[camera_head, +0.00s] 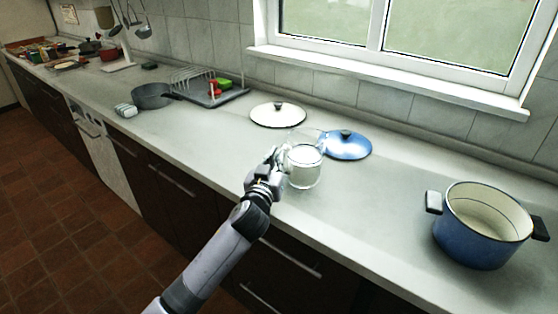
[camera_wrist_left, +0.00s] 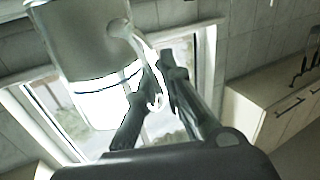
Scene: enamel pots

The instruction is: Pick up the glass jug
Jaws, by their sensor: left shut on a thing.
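The glass jug (camera_head: 304,170) is clear with white contents and is near the front of the grey counter in the head view. My left gripper (camera_head: 279,163) is at the jug's left side. In the left wrist view the jug (camera_wrist_left: 88,45) fills the upper left, with its curved handle toward the fingers. The left gripper (camera_wrist_left: 160,88) is shut on the jug's handle there. Whether the jug's base touches the counter is hard to tell. My right gripper is not in either view.
A white lid (camera_head: 278,114) and a blue lid (camera_head: 347,145) lie behind the jug. A blue pot (camera_head: 481,226) stands at the right. A grey pan (camera_head: 151,96) and a dish rack (camera_head: 213,92) are farther left. The counter between jug and pot is clear.

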